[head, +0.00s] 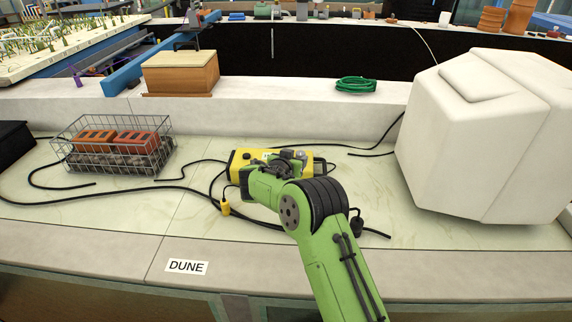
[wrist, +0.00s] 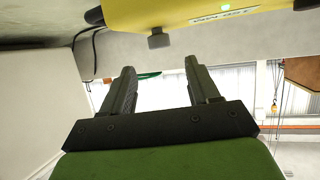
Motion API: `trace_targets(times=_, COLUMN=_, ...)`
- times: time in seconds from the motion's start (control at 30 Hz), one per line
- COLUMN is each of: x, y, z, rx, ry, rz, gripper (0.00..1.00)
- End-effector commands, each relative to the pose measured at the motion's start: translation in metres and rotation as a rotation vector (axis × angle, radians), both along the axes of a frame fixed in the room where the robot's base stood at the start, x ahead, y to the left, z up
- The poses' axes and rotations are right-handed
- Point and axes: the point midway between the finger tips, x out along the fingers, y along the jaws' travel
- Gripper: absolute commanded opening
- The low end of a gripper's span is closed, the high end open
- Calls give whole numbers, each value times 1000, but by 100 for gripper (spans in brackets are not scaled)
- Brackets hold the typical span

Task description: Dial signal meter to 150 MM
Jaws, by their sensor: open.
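A yellow box, which looks like the signal meter (head: 240,163), sits on the pale counter in the head view, with black cables around it. My green arm covers much of it, and its dial and reading are hidden there. In the wrist view the yellow box (wrist: 180,12) crosses the top edge, with a white label, a small green light and a dark knob (wrist: 159,38) on it. My gripper (wrist: 157,78) is open and empty, its two dark fingers apart. The knob lies beyond the fingertips, not between them.
A large white block (head: 488,135) fills the right. Black cables (head: 100,190) run over the counter. A "DUNE" label (head: 187,267) is on the front ledge. A green hose coil (head: 356,84) lies on the back ledge.

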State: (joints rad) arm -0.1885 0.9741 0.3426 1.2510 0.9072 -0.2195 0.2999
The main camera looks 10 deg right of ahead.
Motion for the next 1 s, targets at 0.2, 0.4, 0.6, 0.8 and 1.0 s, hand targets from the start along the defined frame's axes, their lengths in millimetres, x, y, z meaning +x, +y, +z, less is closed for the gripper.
trace_targets(times=0.2, x=-47, y=24, z=24, rx=-2, ry=-1, rz=4, gripper=60)
trace_targets(times=0.4, x=-67, y=33, z=32, rx=-2, ry=-1, rz=0, gripper=60)
trace_targets(times=0.6, x=-68, y=33, z=31, rx=-1, ry=-1, rz=-1, gripper=60)
trace_targets(times=0.8, x=-68, y=33, z=31, rx=0, ry=0, rz=-1, gripper=60)
trace_targets(times=1.0, x=-94, y=11, z=98, rx=30, ry=63, rz=10, gripper=60)
